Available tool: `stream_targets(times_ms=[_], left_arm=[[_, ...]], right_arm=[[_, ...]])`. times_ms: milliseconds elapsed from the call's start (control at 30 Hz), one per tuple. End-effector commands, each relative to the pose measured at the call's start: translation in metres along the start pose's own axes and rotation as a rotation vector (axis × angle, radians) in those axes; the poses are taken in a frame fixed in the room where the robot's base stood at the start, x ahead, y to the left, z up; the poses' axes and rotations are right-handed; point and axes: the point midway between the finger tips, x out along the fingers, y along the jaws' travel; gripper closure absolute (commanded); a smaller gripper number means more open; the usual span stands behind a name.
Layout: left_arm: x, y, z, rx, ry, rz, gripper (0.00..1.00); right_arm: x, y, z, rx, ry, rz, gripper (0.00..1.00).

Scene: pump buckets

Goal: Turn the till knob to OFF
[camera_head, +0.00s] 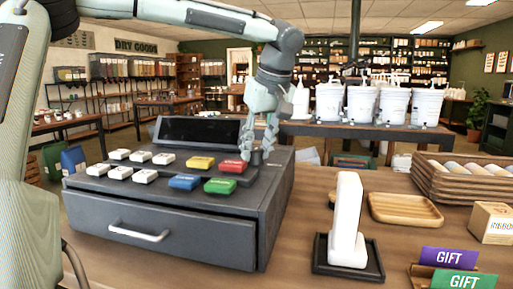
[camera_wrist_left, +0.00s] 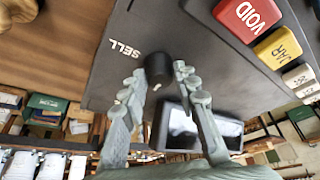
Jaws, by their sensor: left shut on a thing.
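The till (camera_head: 160,235) is a dark grey box with a drawer and a white handle, standing on the wooden counter. Its small black knob (camera_head: 257,157) is on the top at the right, beside the red key. My left gripper (camera_head: 258,148) comes down from above and is shut on the knob. In the left wrist view the knob (camera_wrist_left: 158,68) sits between the two fingertips (camera_wrist_left: 159,74), with a small white mark on its lower side. The word SELL (camera_wrist_left: 125,48) is printed beside it. No OFF label is visible. My right gripper is not in view.
Red VOID (camera_wrist_left: 248,18), yellow, blue, green and several white keys stand near the knob. A dark screen (camera_head: 200,130) rises behind the keys. A white upright block (camera_head: 347,222) on a black tray, a wooden tray (camera_head: 405,209) and GIFT cards (camera_head: 450,256) are to the right.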

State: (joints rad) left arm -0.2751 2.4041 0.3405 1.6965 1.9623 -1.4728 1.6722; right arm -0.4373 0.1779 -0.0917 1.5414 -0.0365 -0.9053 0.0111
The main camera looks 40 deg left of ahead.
Motion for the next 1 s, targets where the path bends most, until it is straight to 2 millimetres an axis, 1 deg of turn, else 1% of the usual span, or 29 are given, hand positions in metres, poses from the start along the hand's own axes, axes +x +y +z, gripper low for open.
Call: stream_targets(times_ms=[500,533,667,700,1000], left_arm=[[-0.0001,0.0002,0.0002,-0.016,-0.001,-0.006,0.99],[-0.0001,0.0002,0.0002,-0.016,-0.001,-0.006,0.67],[-0.0001,0.0002,0.0001,-0.015,-0.001,-0.006,0.51],[0.0,0.0002,0.0001,-0.015,-0.001,-0.006,0.49],[-0.0026,0.0004,-0.0001,-0.015,0.0,-0.005,0.49]], right_arm=[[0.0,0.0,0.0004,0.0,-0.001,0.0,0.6],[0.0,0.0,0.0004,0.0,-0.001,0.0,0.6],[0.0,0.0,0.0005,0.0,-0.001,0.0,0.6],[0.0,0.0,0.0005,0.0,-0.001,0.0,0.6],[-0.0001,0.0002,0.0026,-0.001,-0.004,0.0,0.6]])
